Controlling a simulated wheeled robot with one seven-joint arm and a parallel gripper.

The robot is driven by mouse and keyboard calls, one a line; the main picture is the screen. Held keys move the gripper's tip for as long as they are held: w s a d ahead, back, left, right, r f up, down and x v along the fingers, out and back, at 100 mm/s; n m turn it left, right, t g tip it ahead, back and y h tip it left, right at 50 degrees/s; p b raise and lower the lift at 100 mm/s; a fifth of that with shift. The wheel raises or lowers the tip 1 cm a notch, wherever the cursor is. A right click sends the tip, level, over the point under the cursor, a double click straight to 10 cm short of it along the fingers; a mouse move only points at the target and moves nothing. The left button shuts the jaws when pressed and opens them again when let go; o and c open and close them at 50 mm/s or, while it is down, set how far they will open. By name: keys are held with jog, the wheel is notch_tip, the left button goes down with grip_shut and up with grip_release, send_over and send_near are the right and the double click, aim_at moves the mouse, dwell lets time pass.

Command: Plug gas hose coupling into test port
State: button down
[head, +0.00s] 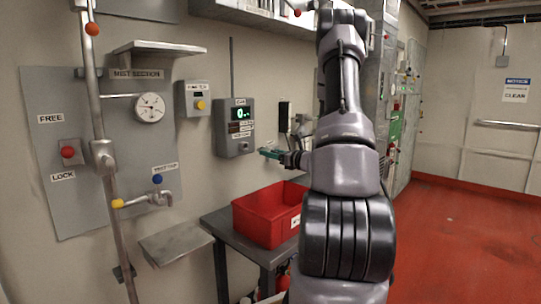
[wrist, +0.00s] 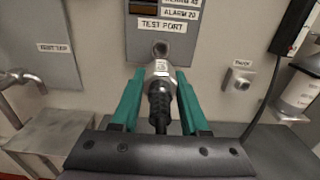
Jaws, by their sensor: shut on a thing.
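My gripper (wrist: 160,95) has its green fingers shut on the gas hose coupling (wrist: 160,70), a light metal end with a black ribbed sleeve, in the wrist view. The coupling points at the round test port (wrist: 161,49) under the TEST PORT label. Its tip overlaps the port's lower edge; I cannot tell whether it touches or is inserted. In the head view the grey gas detector box (head: 234,127) with a green display is on the wall. My gripper (head: 268,152) shows there just right of the box's lower part; the coupling is hidden.
A red bin (head: 262,215) stands on a grey table (head: 217,221) below the box. A small wall holder (wrist: 239,80) and a bottle (wrist: 300,90) are to the right in the wrist view. A tap (head: 150,199) is at the left.

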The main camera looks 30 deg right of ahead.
aim_at(258, 150)
jog(key=shift+w+a, duration=0.1)
jog(key=shift+x, duration=2.8)
jog(key=shift+x, duration=1.7)
jog(key=shift+c, duration=1.6)
grip_release()
jog(key=v, duration=1)
jog(key=shift+s, duration=0.35)
jog(key=shift+d, duration=0.25)
jog(key=shift+a+r, duration=0.1)
